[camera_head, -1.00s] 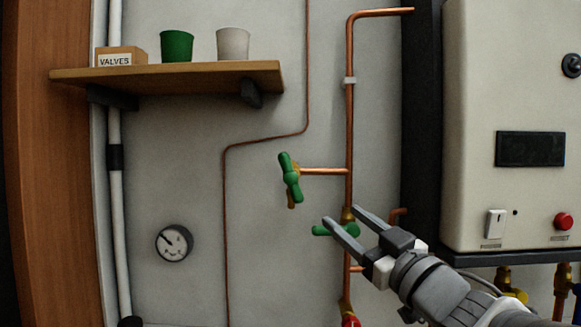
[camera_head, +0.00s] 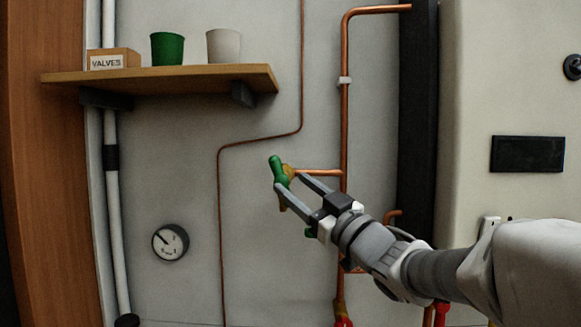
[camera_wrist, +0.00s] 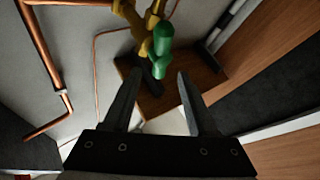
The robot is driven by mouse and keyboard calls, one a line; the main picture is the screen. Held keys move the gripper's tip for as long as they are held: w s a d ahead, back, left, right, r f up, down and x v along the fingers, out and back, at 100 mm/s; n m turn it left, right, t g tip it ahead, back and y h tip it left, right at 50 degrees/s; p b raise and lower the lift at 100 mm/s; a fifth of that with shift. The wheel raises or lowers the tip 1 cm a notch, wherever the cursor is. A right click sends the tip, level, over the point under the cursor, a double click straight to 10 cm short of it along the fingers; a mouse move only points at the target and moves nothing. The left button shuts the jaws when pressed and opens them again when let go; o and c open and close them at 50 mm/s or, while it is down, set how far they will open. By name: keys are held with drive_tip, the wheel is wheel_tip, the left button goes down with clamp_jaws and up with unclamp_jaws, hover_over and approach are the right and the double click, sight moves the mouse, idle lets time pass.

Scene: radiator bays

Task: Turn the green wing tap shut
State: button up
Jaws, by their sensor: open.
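The green wing tap (camera_head: 277,168) sits on a brass body at the left end of a short horizontal copper branch. Its wing stands close to upright, tilted a little, and its lower part is partly hidden by my gripper. My gripper (camera_head: 288,181) is open and empty, with its fingertips close to the tap. In the wrist view the tap (camera_wrist: 162,62) shows between and just beyond the fingertips of my gripper (camera_wrist: 160,74). I cannot tell whether they touch it. A second green handle (camera_head: 308,232) lower on the pipe is mostly hidden behind my gripper.
A vertical copper pipe (camera_head: 344,120) runs right of the tap, with a thin pipe (camera_head: 221,220) to the left. A wooden shelf (camera_head: 160,82) with two cups and a VALVES box is above left. A gauge (camera_head: 170,242) is below left. A pale boiler (camera_head: 500,90) stands right.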

sight(283, 176)
drive_tip(key=p+x, duration=0.1)
drive_tip(key=x, duration=0.5)
drive_tip(key=shift+c, duration=0.3)
clamp_jaws()
